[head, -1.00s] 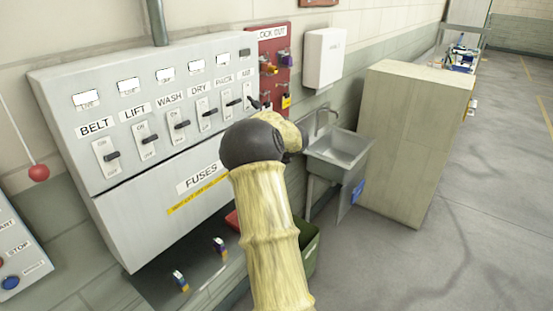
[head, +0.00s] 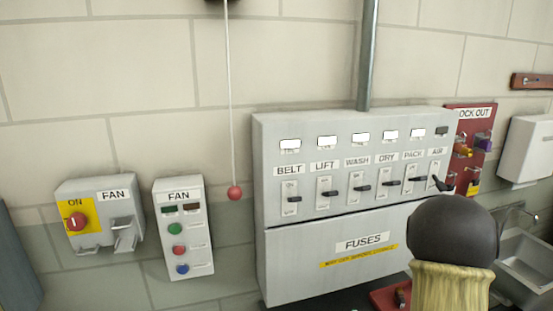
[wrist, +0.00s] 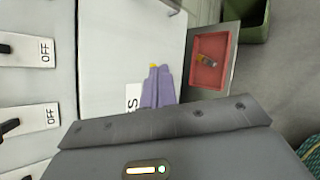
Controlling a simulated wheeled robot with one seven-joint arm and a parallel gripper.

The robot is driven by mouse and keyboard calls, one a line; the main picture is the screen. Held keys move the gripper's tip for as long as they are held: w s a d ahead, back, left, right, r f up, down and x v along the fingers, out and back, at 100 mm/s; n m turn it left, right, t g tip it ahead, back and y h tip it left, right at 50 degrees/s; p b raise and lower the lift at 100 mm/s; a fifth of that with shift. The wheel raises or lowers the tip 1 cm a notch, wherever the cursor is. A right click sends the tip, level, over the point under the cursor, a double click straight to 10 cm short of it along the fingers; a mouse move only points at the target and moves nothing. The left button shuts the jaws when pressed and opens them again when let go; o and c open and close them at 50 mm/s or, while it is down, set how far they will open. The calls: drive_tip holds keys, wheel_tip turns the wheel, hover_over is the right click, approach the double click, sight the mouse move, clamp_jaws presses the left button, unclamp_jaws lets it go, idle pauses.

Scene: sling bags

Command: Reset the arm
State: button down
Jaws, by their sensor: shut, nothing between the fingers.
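My arm (head: 452,240) shows at the lower right of the head view, its dark rounded joint in front of the lower right of the fuse box. My gripper (wrist: 158,68) is hidden in the head view.
The switch panel (head: 335,210) hangs on the wall, with fan controls (head: 183,228) to its left and a red lock-out board (head: 472,150) to its right. A sink (head: 530,258) is at far right. A red tray (wrist: 194,80) and green bin (wrist: 246,20) lie below.

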drive_tip(key=s+a+f+m+g+y, duration=0.2)
drive_tip(key=s+a+f+m+g, duration=0.1)
drive_tip(key=s+a+m, duration=0.8)
drive_tip(key=s+a+f+m+g+y, duration=0.1)
drive_tip(key=s+a+f+m+g, duration=0.3)
drive_tip(key=s+a+m, duration=0.7)
drive_tip(key=s+a, duration=0.5)
drive_tip(key=a, duration=0.3)
drive_tip(key=shift+y, duration=0.4)
